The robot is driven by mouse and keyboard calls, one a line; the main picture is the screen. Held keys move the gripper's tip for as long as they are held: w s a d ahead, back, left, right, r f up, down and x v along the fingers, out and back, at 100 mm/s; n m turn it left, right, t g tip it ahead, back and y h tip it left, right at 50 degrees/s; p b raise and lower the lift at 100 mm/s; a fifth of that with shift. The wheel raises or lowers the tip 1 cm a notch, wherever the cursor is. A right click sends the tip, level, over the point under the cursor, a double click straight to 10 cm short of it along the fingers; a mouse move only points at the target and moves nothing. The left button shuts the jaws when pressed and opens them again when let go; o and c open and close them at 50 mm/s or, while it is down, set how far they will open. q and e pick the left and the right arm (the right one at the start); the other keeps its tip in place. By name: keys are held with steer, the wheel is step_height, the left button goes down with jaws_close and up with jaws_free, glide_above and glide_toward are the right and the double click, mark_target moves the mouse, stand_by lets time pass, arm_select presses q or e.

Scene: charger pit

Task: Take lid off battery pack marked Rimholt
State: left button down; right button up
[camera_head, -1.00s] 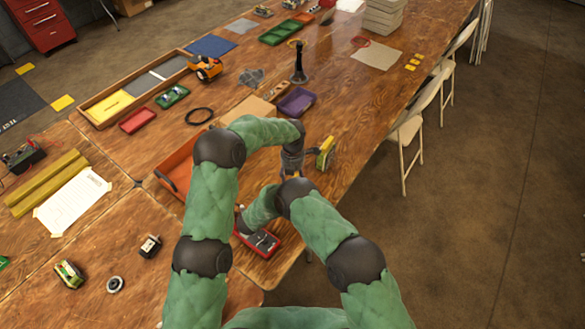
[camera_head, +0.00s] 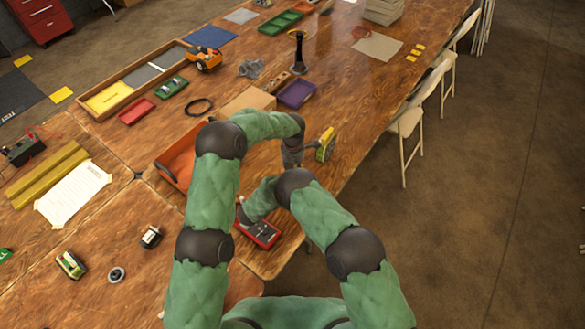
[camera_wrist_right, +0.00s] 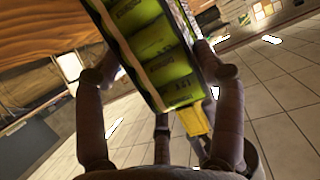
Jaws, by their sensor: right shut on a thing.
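In the right wrist view my right gripper (camera_wrist_right: 150,66) is shut on a green battery pack (camera_wrist_right: 148,38) with a pale edge strip and dark lettering. A yellow piece (camera_wrist_right: 193,121) sits at its lower end. I cannot read a name on the pack. In the head view a yellow and green pack (camera_head: 326,145) is held beside a gripper near the table's right edge. A second green and yellow pack (camera_head: 71,265) lies at the lower left.
An orange tray (camera_head: 170,172) is partly behind my arm. A purple tray (camera_head: 297,93) and a black stand (camera_head: 298,60) are farther back. White folding chairs (camera_head: 407,122) line the table's right side. Bare wood shows between the pack and the far trays.

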arm_select(q)
steer(key=shift+r, duration=0.4)
arm_select(e)
steer(key=shift+s+f, duration=0.1)
stand_by(0.4)
arm_select(q)
steer(key=shift+r, duration=0.8)
steer(key=shift+r, duration=0.15)
steer(key=shift+r, duration=1.9)
arm_select(e)
steer(key=o, duration=1.6)
steer(key=shift+o, duration=0.8)
